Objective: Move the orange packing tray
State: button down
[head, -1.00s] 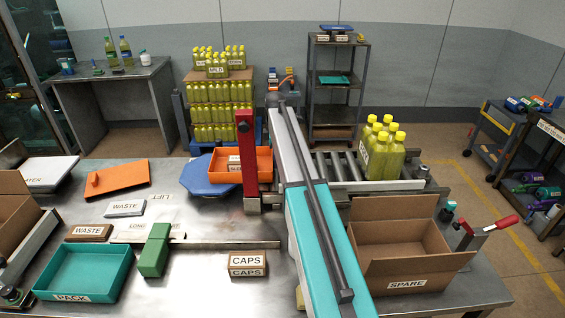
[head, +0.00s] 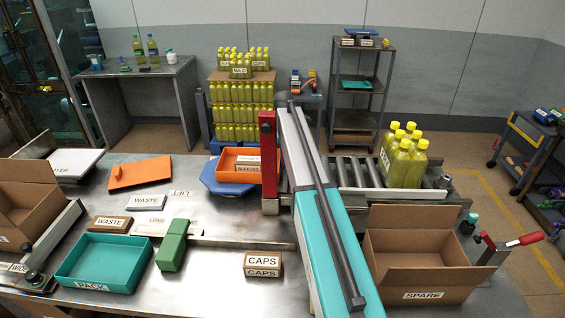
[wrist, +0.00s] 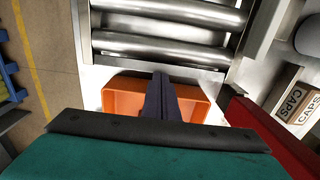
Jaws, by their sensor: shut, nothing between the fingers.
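I cannot make out my gripper in the head view.
The red post also shows in the wrist view (wrist: 265,135), right of the tray. A CAPS box (head: 262,264), a green block (head: 172,245) and a teal PACK tray (head: 125,270) stand nearer. Rollers (head: 350,172) carrying bottles (head: 404,160) lie right. An open SPARE carton (head: 420,272) is front right.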

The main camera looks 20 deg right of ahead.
notch_tip(320, 180, up, 9)
jog(key=p, duration=0.4)
jog(key=shift+w, duration=0.1)
jog(key=shift+f, duration=0.1)
dwell(0.3)
